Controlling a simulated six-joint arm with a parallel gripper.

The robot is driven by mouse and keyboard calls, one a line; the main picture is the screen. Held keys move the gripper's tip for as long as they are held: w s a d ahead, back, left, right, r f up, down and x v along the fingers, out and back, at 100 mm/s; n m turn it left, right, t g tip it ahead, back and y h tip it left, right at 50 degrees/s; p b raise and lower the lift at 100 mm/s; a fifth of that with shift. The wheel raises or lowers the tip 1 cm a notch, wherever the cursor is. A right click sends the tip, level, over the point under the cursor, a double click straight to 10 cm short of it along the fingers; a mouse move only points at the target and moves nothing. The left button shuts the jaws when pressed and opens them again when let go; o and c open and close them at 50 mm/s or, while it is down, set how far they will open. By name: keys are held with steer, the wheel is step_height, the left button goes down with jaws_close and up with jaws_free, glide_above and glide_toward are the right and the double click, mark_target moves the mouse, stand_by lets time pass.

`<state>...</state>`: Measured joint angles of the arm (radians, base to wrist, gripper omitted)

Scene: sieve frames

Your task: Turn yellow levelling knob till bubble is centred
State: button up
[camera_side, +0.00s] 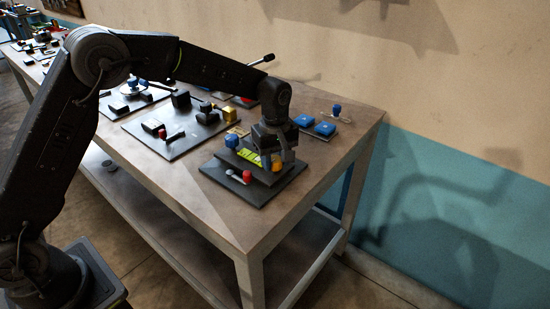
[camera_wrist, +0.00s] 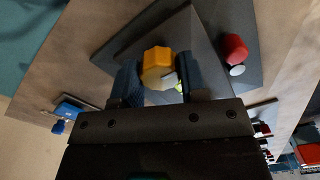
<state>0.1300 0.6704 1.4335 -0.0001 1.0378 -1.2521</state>
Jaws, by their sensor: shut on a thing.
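The yellow levelling knob (camera_wrist: 157,62) sits between the fingers of my gripper (camera_wrist: 160,82) in the wrist view. My gripper is shut on it. In the side view the yellow knob (camera_side: 277,163) shows just below my gripper (camera_side: 272,158), on a dark levelling plate (camera_side: 260,190). A yellow-green strip, seemingly the level vial (camera_side: 247,155), lies on the plate left of my fingers. Only a small bright green part of it (camera_wrist: 179,87) shows in the wrist view. The bubble is too small or hidden to make out.
A blue knob (camera_side: 232,141) and a red-tipped part (camera_side: 246,176) are on the same fixture. Blue blocks (camera_side: 303,120) lie behind at the right. Another dark board with several parts (camera_side: 178,138) stands to the left. The table's front right corner is clear.

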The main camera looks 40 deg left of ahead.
steer(key=shift+c, duration=1.4)
steer(key=shift+m, duration=0.3)
steer(key=m, duration=0.8)
steer(key=shift+m, duration=0.4)
steer(key=m, duration=1)
steer(key=shift+d, duration=0.1)
steer(key=shift+m, duration=0.3)
